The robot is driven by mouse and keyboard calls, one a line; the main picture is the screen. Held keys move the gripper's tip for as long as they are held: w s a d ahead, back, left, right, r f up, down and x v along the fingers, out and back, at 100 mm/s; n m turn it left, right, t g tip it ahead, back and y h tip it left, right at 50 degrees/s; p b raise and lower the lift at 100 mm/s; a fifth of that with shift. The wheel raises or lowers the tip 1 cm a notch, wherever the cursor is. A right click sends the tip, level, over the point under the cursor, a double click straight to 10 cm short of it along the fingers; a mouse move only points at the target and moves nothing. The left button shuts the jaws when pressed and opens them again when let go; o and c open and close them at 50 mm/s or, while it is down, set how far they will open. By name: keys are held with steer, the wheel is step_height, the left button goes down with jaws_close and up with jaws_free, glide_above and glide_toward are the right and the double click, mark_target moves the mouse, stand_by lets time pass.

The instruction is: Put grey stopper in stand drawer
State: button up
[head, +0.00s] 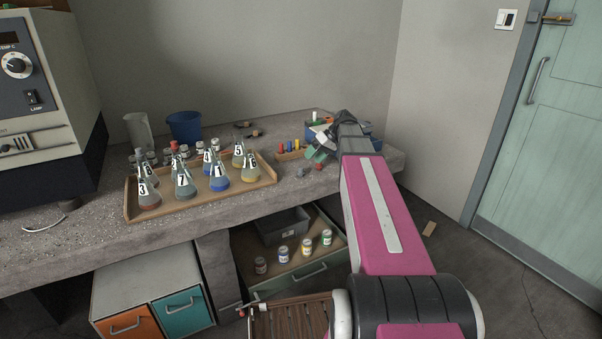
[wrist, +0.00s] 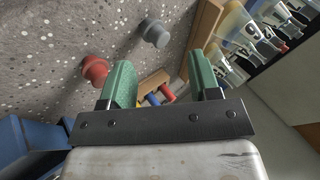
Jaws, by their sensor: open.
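A grey stopper (wrist: 155,33) lies on the speckled bench in the wrist view, beyond the fingertips and between their lines. In the head view a small grey piece (head: 301,172) near the bench's front edge looks like the same stopper. My gripper (wrist: 158,62) has green fingers spread apart with nothing between them; it also shows in the head view (head: 320,148) over the right end of the bench.
A red stopper (wrist: 95,69) lies beside the left finger. A wooden rack (wrist: 150,82) with coloured pegs stands nearby. A wooden tray (head: 130,205) of flasks fills the middle of the bench. Orange (head: 130,322) and teal (head: 181,312) drawers are shut. A blue container (wrist: 38,140) is close at left.

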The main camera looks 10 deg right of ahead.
mark_target(302, 167)
step_height(302, 167, up, 4)
steer(key=w+a+f+n+g+h, duration=0.15)
steer(key=n+h, duration=0.25)
steer(key=n, duration=1.1)
steer(key=shift+n, duration=0.3)
steer(key=x, duration=0.9)
steer(key=shift+w+a+f, duration=0.15)
steer(key=shift+a+f, duration=0.1)
steer(key=shift+a, duration=0.2)
steer(key=c, duration=0.9)
steer(key=shift+r, duration=0.2)
